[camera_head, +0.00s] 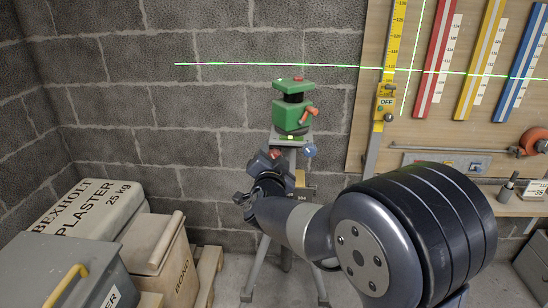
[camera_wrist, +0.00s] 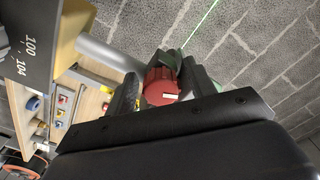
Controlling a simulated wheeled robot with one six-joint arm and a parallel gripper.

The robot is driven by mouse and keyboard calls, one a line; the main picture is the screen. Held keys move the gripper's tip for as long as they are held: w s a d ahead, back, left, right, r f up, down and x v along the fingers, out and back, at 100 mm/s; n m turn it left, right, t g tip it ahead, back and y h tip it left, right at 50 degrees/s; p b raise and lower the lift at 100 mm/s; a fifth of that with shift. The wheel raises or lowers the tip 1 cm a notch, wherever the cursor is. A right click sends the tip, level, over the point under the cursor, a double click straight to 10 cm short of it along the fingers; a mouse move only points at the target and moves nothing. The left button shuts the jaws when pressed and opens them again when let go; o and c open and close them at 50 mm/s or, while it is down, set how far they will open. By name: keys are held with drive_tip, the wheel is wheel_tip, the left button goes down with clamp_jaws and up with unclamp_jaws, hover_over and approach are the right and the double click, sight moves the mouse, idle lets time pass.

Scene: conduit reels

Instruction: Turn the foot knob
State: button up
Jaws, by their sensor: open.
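A red knob (camera_wrist: 160,88) with a white mark on its face sits between the two dark fingers of my gripper (camera_wrist: 163,80) in the wrist view. The fingers are open, one on each side of it; I cannot tell whether either touches it. In the head view my gripper (camera_head: 262,168) is at the tripod, just below and left of the green laser level (camera_head: 292,118). A bit of red shows at its fingers there. The level stands upright on the tripod head, with a red lever on its right side and a blue knob (camera_head: 310,150) lower right.
A green laser line crosses the block wall and the scale board (camera_head: 358,120) at right. Plaster (camera_head: 88,207) and boxes (camera_head: 155,262) fill the lower left. The tripod legs (camera_head: 252,268) spread on the floor. A numbered grey plate (camera_wrist: 28,62) is close at left in the wrist view.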

drive_tip(key=shift+s, duration=0.1)
drive_tip(key=s, duration=1)
drive_tip(key=shift+s+a+p, duration=0.15)
drive_tip(key=shift+s+p, duration=0.15)
drive_tip(key=shift+s, duration=0.05)
drive_tip(key=w, duration=1)
drive_tip(key=shift+w+d+b, duration=0.2)
drive_tip(key=shift+w+b, duration=0.1)
drive_tip(key=shift+w, duration=0.25)
drive_tip(key=shift+s, duration=0.1)
drive_tip(key=shift+s, duration=0.1)
